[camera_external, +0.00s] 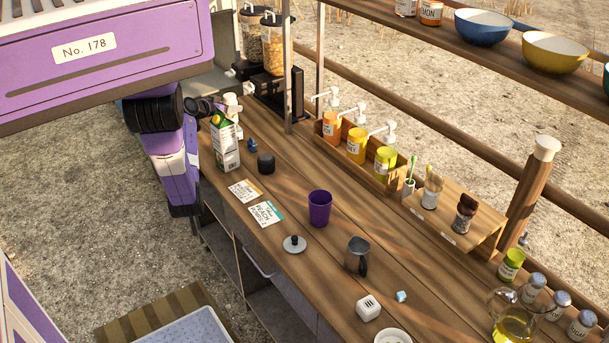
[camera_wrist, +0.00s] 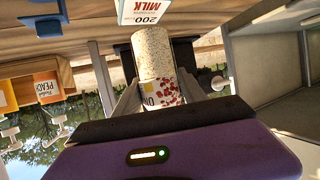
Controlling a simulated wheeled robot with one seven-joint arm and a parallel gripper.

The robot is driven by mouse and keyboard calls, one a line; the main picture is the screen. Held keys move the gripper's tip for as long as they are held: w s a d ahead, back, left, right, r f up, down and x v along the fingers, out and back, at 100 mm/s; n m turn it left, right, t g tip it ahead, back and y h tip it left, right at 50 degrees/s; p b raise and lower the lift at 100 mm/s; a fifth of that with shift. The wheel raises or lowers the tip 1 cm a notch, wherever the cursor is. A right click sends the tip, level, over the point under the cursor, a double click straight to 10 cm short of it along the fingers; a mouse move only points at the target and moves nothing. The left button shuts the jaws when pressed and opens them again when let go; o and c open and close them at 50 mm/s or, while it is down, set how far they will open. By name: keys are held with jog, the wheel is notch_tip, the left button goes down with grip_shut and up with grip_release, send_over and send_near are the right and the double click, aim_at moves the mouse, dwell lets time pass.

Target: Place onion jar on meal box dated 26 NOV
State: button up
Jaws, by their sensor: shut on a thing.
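My gripper (camera_wrist: 157,98) is shut on a jar-like cylinder (camera_wrist: 163,93) with a white label bearing red spots and a dark mark like a 0. Speckled beige material (camera_wrist: 152,50) shows beyond the label, seemingly part of the same cylinder. I cannot read a name on it. In the external view my gripper (camera_external: 218,105) is at the far left of the counter, just above a carton (camera_external: 225,146); something white is at its tip. No meal box or 26 NOV date can be made out in either view.
On the counter (camera_external: 330,245) are a dark small jar (camera_external: 266,163), two cards (camera_external: 266,214), a purple cup (camera_external: 320,208), a metal pitcher (camera_external: 357,256) and a pump-bottle rack (camera_external: 354,148). Grain dispensers (camera_external: 274,48) stand behind. A shelf (camera_external: 500,58) holds bowls and jars.

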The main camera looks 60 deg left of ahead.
jog(key=shift+f, duration=1.1)
jog(key=shift+f, duration=0.15)
jog(key=o, duration=1.5)
jog(key=shift+s+r, duration=0.15)
jog(key=shift+r, duration=0.1)
jog(key=b+v, duration=0.1)
jog(key=v, duration=1)
jog(key=shift+s+d+r, duration=0.1)
jog(key=shift+s+r, duration=0.1)
jog(key=shift+s, duration=0.1)
